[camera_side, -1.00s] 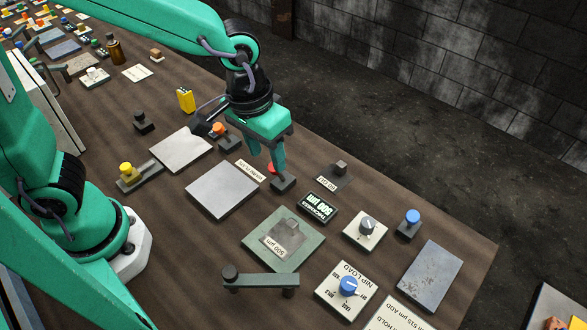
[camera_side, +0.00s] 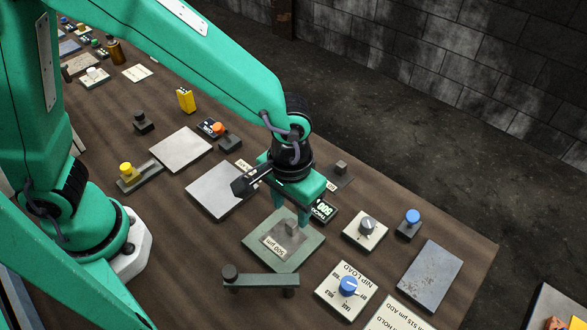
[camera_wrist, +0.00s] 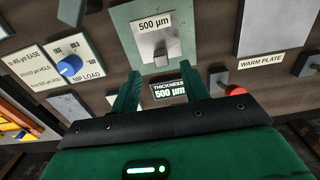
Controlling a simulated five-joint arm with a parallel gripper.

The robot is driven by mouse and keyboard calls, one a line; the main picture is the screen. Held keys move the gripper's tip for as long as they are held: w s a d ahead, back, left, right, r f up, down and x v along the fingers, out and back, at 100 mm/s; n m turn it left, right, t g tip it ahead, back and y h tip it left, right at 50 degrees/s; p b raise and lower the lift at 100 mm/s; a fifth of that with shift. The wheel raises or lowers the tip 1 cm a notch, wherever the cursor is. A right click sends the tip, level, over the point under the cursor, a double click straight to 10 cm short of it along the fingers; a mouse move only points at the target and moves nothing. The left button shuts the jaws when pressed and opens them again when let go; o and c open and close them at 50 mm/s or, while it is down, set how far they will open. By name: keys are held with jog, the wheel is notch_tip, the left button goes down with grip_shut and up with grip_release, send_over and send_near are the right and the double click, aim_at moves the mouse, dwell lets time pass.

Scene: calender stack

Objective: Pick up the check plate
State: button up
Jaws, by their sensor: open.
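The check plate (camera_side: 281,240) is a small grey plate labelled 500 µm with a block-shaped grip on top. It lies on a grey-green square pad (camera_side: 258,254). The plate also shows in the wrist view (camera_wrist: 178,42), at the top middle, its grip standing up from it. My gripper (camera_side: 290,212) hangs above the far edge of the pad, near the plate's grip. The fingertips are just short of the grip in the picture.
A thickness display (camera_wrist: 169,91) reads 500 µm, partly hidden by my gripper in the side view. A dark bar on posts (camera_side: 260,281), the nip load dial (camera_side: 347,286) and a grey warm plate (camera_side: 216,192) surround the pad.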

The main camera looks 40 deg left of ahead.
aim_at(290, 225)
jog(key=shift+s+f, duration=0.1)
jog(key=shift+f, duration=2.75)
grip_shut()
